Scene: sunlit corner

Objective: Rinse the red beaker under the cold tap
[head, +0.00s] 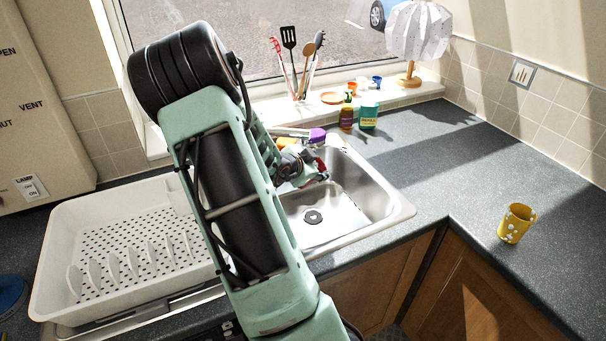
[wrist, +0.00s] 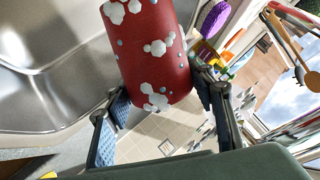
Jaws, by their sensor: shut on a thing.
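The red beaker (wrist: 150,55), with white hexagon patches and small blue dots, is between the two fingers of my gripper (wrist: 165,112) in the wrist view. My gripper is shut on its side. In the head view my gripper (head: 303,172) is over the back of the steel sink (head: 395,213), and only bits of red show there. The beaker's far end is cut off by the wrist frame. A grey metal tap part (head: 288,131) shows behind my gripper; the rest is hidden by my arm. I cannot make out any running water.
A white drying rack (head: 75,205) stands left of the sink. A purple item (head: 317,135), a brown bottle (head: 346,118) and a green container (head: 369,116) are behind it. A yellow beaker (head: 514,226) stands on the right worktop (head: 480,165), which is mostly clear.

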